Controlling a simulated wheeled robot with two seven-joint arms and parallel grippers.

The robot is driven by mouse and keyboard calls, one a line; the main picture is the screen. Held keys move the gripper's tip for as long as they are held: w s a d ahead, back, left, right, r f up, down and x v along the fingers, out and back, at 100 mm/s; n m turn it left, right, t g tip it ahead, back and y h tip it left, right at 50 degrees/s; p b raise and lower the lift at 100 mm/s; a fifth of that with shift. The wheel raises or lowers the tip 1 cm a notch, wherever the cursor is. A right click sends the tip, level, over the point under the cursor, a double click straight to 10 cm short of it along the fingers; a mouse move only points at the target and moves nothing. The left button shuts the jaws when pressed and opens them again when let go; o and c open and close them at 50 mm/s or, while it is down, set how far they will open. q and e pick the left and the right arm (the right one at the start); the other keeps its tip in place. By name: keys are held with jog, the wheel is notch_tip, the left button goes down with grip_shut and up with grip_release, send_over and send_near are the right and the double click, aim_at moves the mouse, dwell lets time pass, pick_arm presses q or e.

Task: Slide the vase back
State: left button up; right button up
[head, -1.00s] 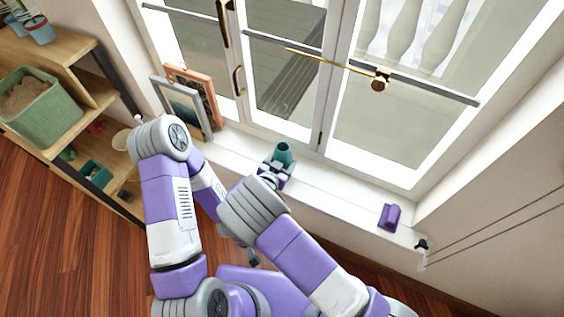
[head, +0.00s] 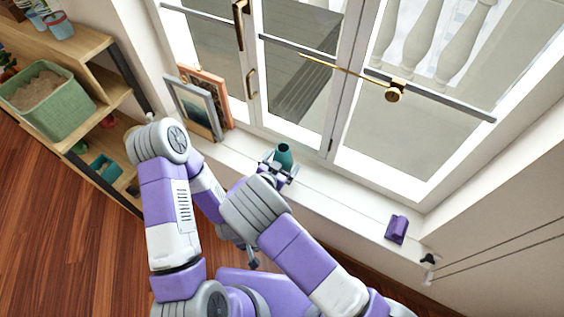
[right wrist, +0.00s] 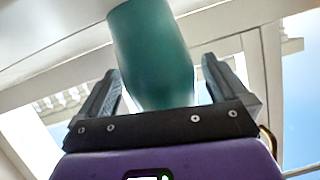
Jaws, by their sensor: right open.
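The teal vase (head: 284,155) stands on the white windowsill in front of the glazed doors. My right gripper (head: 279,168) is at its near side, with the fingers spread. In the right wrist view the vase (right wrist: 152,55) rises between the two open fingers (right wrist: 158,92), with a gap on each side at the fingertips. I cannot tell whether either finger touches it. The vase's lower part is hidden in the head view. My left gripper (head: 252,259) hangs low below the sill, partly hidden by my right arm; its jaws are not clear.
Two framed pictures (head: 192,108) lean left of the vase on the sill (head: 345,200). A purple object (head: 397,229) sits at the right end. The sill between it and the vase is clear. A wooden shelf (head: 115,95) with a green planter (head: 50,105) stands at the left.

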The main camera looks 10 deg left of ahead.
aim_at(282, 146)
notch_tip(282, 146, up, 10)
jog(key=p, duration=0.3)
jog(key=shift+p, duration=0.35)
dwell(0.4)
